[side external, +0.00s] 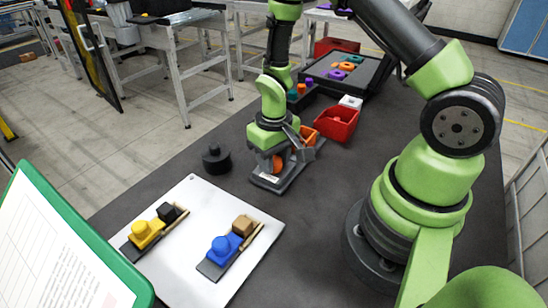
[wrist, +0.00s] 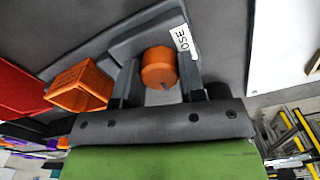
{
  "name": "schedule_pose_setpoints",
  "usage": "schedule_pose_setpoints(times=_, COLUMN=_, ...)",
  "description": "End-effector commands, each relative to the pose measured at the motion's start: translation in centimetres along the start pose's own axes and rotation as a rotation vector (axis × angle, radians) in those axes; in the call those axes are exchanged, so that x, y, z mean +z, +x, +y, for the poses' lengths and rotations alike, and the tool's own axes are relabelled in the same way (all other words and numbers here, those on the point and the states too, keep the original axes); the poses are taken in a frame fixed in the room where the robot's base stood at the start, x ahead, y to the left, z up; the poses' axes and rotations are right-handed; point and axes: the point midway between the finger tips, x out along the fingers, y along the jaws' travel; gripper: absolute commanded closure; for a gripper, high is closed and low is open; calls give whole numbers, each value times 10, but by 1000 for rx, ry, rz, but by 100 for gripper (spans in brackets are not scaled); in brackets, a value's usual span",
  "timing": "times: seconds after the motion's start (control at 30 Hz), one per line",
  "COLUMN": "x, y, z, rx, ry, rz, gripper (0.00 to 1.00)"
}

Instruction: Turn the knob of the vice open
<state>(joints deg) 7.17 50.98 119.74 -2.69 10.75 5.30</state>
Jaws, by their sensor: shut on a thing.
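The grey vice (side external: 268,182) stands on the dark table, with its round orange knob (side external: 277,163) near my gripper (side external: 281,153). In the wrist view the knob (wrist: 158,66) lies between the two fingers of my gripper (wrist: 160,80). My gripper is shut on the knob, one finger on each side. A white label (wrist: 183,42) on the vice's grey body (wrist: 125,46) shows letters that look like "OSE". The gripper partly hides the vice in the side view. An orange block (wrist: 80,86) is left of the fingers in the wrist view; I cannot tell whether it touches the vice.
A red bin (side external: 336,125) stands behind the vice, near a dark tray (side external: 352,82) with coloured pieces. A black round part (side external: 216,160) is left of it. A white board (side external: 188,265) in front carries yellow and blue fixtures. Bare table lies between board and vice.

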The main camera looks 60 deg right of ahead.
Motion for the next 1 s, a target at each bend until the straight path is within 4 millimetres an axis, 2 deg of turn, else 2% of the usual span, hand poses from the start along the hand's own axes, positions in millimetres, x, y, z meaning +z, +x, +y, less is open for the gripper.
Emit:
schedule_pose_setpoints(times=0.47, x=-1, y=-1, z=0, rx=-1, ry=15, rz=3, gripper=87)
schedule_pose_setpoints(times=0.5, x=-1, y=-1, z=0, rx=-1, ry=15, rz=3, gripper=56)
schedule_pose_setpoints(times=0.6, x=-1, y=-1, z=0, rx=-1, ry=14, rz=3, gripper=37)
schedule_pose_setpoints(times=0.87, x=0, y=-1, z=0, rx=0, ry=13, rz=2, gripper=37)
schedule_pose_setpoints(times=1.0, x=-1, y=-11, z=0, rx=-1, ry=12, rz=5, gripper=37)
